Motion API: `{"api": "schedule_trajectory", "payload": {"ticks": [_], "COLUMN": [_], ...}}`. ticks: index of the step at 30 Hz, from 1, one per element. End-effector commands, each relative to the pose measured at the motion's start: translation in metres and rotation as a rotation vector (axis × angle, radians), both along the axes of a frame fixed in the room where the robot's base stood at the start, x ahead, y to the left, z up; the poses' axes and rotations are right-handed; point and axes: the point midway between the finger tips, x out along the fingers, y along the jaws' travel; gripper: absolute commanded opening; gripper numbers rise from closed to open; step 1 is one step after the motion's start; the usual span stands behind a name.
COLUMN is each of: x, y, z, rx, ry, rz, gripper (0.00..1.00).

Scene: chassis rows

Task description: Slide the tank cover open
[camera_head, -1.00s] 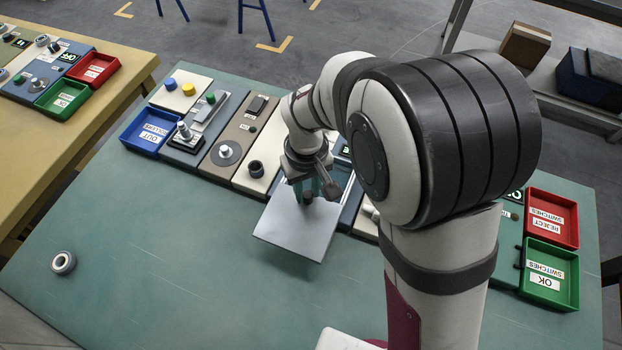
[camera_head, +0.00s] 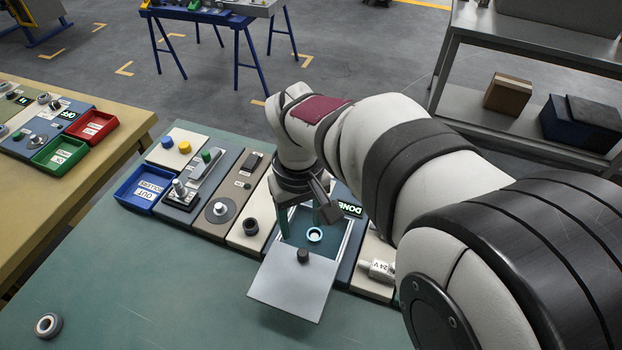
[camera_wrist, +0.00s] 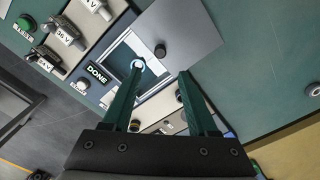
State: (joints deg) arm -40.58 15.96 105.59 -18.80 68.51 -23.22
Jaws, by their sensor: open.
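The tank cover (camera_head: 290,285) is a flat grey square plate with a dark round knob (camera_head: 303,256). It is slid toward the front, sticking out past the panel's front edge over the green bench. Behind it the tank opening (camera_head: 318,255) lies uncovered, teal inside, with a pale ring (camera_head: 314,235) in it. In the wrist view the cover (camera_wrist: 188,32), knob (camera_wrist: 160,50) and ring (camera_wrist: 138,65) all show. My gripper (camera_head: 303,224) is open and empty above the opening, behind the knob and apart from it. Its two teal fingers (camera_wrist: 160,72) are spread.
A lit DONE sign (camera_head: 350,209) sits beside the tank. A blue tray (camera_head: 141,190) is at the left end. The bench front (camera_head: 170,290) is mostly clear.

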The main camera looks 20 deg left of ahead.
Motion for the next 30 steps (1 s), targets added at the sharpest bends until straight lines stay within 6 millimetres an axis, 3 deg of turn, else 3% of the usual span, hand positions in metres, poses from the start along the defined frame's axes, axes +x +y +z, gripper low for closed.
{"api": "schedule_trajectory", "payload": {"ticks": [3,7,19,20,23,24,27,30], "x": [0.0,0.0,-0.001,-0.001,-0.018,-0.034,-0.084,-0.127], "y": [0.001,0.0,-0.006,-0.015,-0.08,-0.111,-0.17,-0.196], "z": [0.031,0.051,0.059,0.061,0.067,0.067,0.056,0.037], "rx": [0.003,0.001,0.001,0.004,0.029,0.042,0.08,0.109], "ry": [-0.003,-0.001,0.001,0.004,0.027,0.041,0.075,0.103], "rz": [0.0,0.001,-0.02,-0.055,-0.321,-0.471,-0.844,-1.123], "gripper": [0.59,0.59,0.59,0.59,0.59,0.59,0.59,0.59]}}
